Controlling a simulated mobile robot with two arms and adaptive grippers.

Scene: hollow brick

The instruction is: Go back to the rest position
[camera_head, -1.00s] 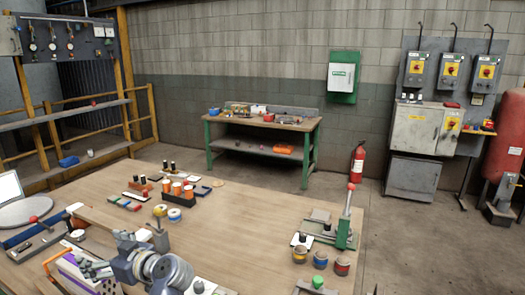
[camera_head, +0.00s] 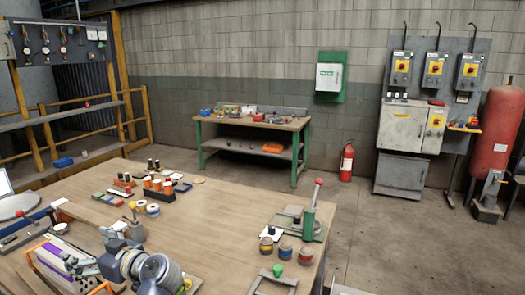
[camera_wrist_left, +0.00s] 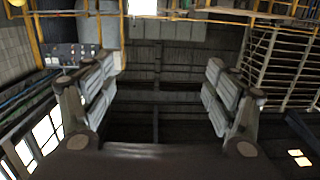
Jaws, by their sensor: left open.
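My left gripper (camera_head: 92,252) shows at the lower left of the head view, over the near part of the wooden workbench (camera_head: 225,215). In the left wrist view its two fingers (camera_wrist_left: 158,90) are wide apart with nothing between them. That view faces dark roof or wall structure and a yellow frame, with no bench surface between the fingers. My right gripper is not in view.
A green lever press (camera_head: 312,220) and several small tins (camera_head: 285,250) stand at the bench's right end. Orange-and-black parts (camera_head: 158,188) stand at the back. A second bench (camera_head: 250,122) and a fire extinguisher (camera_head: 347,162) are beyond, with clear floor between.

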